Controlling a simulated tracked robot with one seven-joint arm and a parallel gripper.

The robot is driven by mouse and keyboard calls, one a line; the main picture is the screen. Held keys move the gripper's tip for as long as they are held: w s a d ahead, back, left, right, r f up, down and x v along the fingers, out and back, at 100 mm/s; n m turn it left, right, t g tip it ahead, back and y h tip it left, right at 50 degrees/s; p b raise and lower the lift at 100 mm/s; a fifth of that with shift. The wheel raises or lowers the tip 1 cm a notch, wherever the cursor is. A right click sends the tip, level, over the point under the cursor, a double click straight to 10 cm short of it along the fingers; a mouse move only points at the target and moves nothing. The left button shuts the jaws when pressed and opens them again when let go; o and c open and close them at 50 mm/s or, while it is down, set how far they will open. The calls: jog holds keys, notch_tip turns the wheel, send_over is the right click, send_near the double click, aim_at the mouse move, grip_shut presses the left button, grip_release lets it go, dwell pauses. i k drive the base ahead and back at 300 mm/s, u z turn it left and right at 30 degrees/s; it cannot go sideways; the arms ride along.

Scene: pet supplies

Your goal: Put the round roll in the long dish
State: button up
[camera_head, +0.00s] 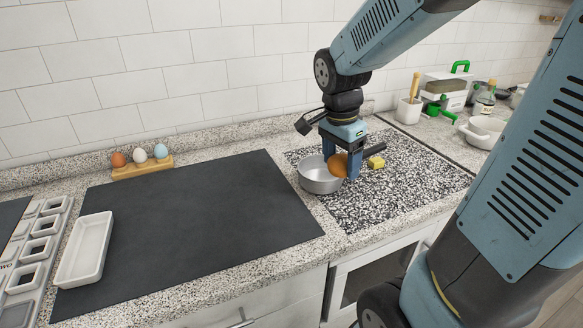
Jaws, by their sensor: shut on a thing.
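My gripper (341,165) is shut on the round roll (338,166), a small orange-brown bun. The roll is at the right rim of a round grey metal bowl (316,180); I cannot tell whether it touches the bowl. One gripper finger partly hides the roll. The long dish (84,250) is a white rectangular dish at the far left, on the left edge of the dark mat. It looks empty. It is well apart from my gripper.
The dark mat (200,215) between bowl and dish is clear. A wooden egg holder (142,170) with three eggs stands behind it. A yellow block (376,162) lies right of my gripper on the speckled board (400,200). A white mortar (482,132) stands farther right.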

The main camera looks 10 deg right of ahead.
aim_at(87, 260)
jog(key=k, duration=1.45)
